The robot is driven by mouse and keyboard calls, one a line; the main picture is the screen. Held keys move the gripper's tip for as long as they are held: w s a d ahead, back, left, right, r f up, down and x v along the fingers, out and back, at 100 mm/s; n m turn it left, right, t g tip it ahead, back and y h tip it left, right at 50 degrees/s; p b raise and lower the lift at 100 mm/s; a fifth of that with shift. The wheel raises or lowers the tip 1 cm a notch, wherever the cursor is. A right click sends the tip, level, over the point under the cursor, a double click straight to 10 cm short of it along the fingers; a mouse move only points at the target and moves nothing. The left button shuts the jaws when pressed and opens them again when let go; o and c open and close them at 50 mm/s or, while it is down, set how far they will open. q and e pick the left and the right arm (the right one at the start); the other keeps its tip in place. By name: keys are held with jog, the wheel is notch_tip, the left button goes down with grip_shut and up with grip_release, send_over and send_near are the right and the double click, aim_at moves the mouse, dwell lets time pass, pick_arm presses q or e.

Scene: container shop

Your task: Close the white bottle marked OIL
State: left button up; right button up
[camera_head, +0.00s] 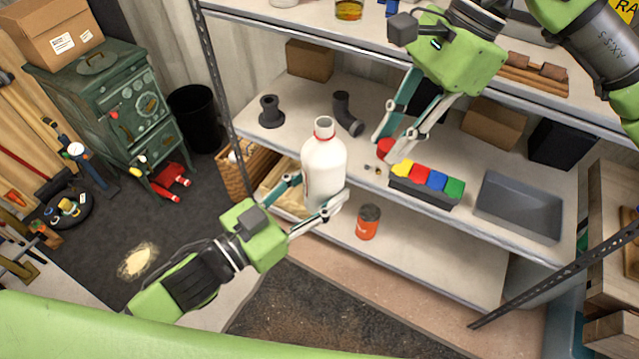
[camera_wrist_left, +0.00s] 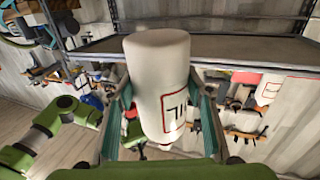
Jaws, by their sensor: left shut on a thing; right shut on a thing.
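The white bottle (camera_head: 323,168) is held upright in front of the shelf. Its neck has a red ring and the mouth is uncapped. My left gripper (camera_head: 313,196) is shut around its lower body. In the left wrist view the bottle (camera_wrist_left: 158,85) sits between the two fingers of the left gripper (camera_wrist_left: 163,125), and part of its dark lettering in a red frame shows. My right gripper (camera_head: 387,150) is shut on a red cap (camera_head: 387,147), to the right of the bottle's neck and apart from it. The fingers partly hide the cap.
The middle shelf (camera_head: 290,92) holds dark pipe pieces (camera_head: 346,114), a tray of coloured blocks (camera_head: 425,192) and a grey bin (camera_head: 518,205). An orange can (camera_head: 368,222) stands on the lower shelf. A shelf post (camera_head: 217,70) rises left of the bottle. Space between bottle neck and cap is clear.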

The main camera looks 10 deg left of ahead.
aim_at(318, 124)
jog(key=a+r+m+t, duration=0.3)
jog(key=a+r+m, duration=0.5)
jog(key=r, duration=0.3)
jog(key=shift+s+a, duration=0.2)
jog(key=shift+a, duration=0.5)
jog(key=shift+f, duration=0.2)
jog(key=shift+f, duration=1.9)
jog(key=shift+f, duration=0.85)
jog(key=shift+f, duration=0.5)
